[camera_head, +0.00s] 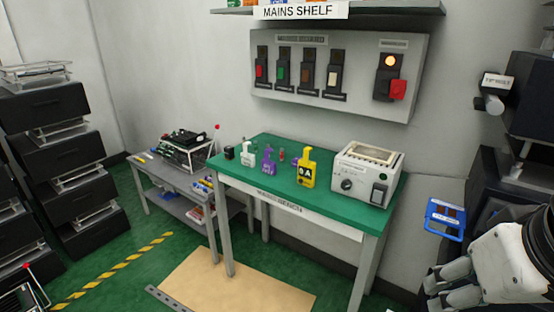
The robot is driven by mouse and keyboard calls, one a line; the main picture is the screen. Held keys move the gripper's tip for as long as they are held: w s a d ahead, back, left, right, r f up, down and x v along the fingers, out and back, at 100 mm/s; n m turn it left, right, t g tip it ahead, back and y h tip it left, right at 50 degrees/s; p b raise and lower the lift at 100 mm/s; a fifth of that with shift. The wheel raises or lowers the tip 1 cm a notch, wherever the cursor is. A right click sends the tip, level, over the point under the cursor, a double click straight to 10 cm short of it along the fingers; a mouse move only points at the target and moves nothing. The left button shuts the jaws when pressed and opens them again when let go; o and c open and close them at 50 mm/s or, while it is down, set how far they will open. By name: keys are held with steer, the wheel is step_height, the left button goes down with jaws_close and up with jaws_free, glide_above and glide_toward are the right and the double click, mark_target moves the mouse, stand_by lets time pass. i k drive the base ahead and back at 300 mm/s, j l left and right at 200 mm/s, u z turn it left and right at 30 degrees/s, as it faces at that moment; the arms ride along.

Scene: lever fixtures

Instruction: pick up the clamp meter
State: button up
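A yellow hand-held meter (307,170) with a dark face marked "A" and a narrow top stands upright on the green bench top (328,198), left of the white bench unit; it looks like the clamp meter. A purple device of similar shape (268,161) and a white one (247,155) stand to its left. My gripper (430,296) is at the lower right, well away from the bench objects. Its fingers look apart, with nothing seen between them.
The white bench unit (348,185) fills the bench's right end. A blue device (445,218) is near my arm at the right. Black equipment (500,180) crowds the right side. A low grey trolley (172,200) stands left; a tan mat (235,285) lies in front.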

mark_target(306, 168)
steer(key=u, duration=0.25)
steer(key=z, duration=2.65)
steer(key=u, duration=2.65)
steer(key=i+j, duration=0.15)
steer(key=i, duration=0.3)
